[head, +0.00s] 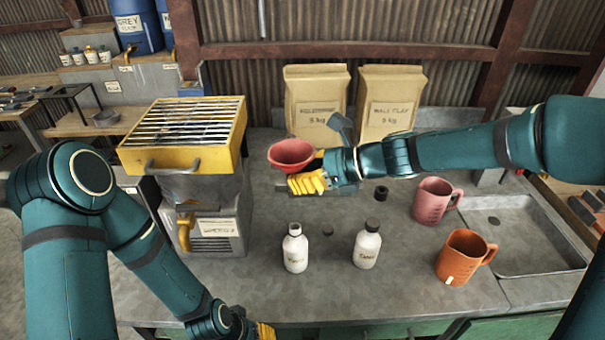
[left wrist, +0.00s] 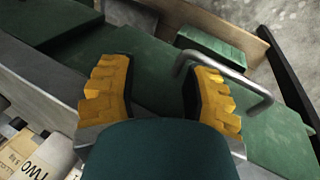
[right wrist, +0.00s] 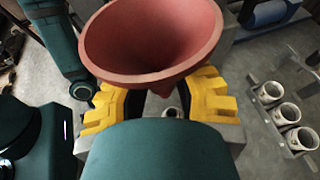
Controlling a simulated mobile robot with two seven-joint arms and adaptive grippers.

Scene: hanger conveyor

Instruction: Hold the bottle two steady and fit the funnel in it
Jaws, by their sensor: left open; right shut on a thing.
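A red funnel (head: 292,155) is held upright, wide mouth up, over the back of the bench by my right gripper (head: 310,182), which is shut on it. The funnel fills the top of the right wrist view (right wrist: 155,45), its lower stem between the yellow fingers. Two white bottles stand upright on the bench: a left bottle (head: 295,252) and a right bottle (head: 367,248) with a dark cap. Their labels are too small to read surely. My left gripper (head: 263,331) is low at the bench's front edge, apart from both bottles; it is open and empty in the left wrist view (left wrist: 160,75).
A small dark disc (head: 328,230) lies between the bottles. A pink jug (head: 433,203) and an orange jug (head: 462,258) stand at right, near a sink (head: 515,245). A yellow grill-topped machine (head: 190,165) stands at left. Two paper sacks (head: 316,105) are behind.

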